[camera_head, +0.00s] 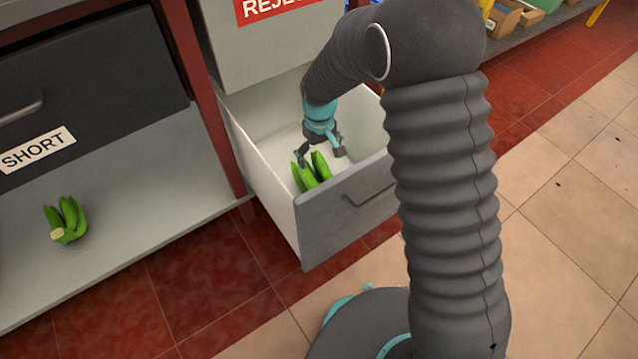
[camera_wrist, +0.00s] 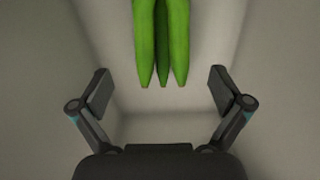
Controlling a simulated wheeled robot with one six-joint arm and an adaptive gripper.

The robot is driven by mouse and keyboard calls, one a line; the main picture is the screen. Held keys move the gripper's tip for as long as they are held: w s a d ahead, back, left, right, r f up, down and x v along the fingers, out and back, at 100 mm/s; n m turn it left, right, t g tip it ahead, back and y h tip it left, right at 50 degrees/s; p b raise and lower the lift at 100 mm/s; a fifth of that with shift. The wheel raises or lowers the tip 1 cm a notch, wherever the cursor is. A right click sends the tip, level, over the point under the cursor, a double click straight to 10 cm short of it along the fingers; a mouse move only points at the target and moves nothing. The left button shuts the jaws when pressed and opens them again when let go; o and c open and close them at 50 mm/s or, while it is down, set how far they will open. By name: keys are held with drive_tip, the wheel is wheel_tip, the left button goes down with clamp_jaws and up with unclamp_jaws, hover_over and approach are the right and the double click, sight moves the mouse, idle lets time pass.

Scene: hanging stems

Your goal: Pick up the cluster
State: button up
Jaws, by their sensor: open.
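A green banana cluster (camera_head: 312,172) is inside the open drawer (camera_head: 255,165), near its front panel. In the wrist view the cluster (camera_wrist: 161,40) shows several fingers with their tips toward my gripper; its upper end is cut off by the frame's top edge. My gripper (camera_head: 322,156) is inside the drawer, over or beside the cluster. In the wrist view my gripper (camera_wrist: 160,92) is open, with one finger to each side of the line of the cluster and the tips just short of it. Nothing is between the fingers. A second green cluster (camera_head: 66,220) lies on the grey shelf at left.
The drawer's walls close in on both sides of my gripper, and its grey front panel (camera_head: 345,208) has a handle. A dark drawer labelled SHORT (camera_head: 75,85) is above the grey shelf (camera_head: 130,215). A red post (camera_head: 205,100) stands between the two units.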

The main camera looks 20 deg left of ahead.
hover_over(319, 178)
drive_tip(key=s, duration=0.2)
drive_tip(key=f, duration=0.5)
drive_tip(key=shift+w+d+f, duration=0.15)
drive_tip(key=shift+d+f, duration=0.05)
drive_tip(key=shift+d, duration=0.15)
drive_tip(key=shift+s+f+b, duration=0.2)
drive_tip(key=shift+f+b, duration=0.3)
drive_tip(key=shift+f, duration=2.1)
drive_tip(key=shift+c, duration=0.3)
drive_tip(key=c, duration=1.5)
drive_tip(key=shift+r, duration=0.2)
wheel_tip(319, 178, up, 10)
drive_tip(key=shift+f+p, duration=0.1)
drive_tip(key=shift+p, duration=0.45)
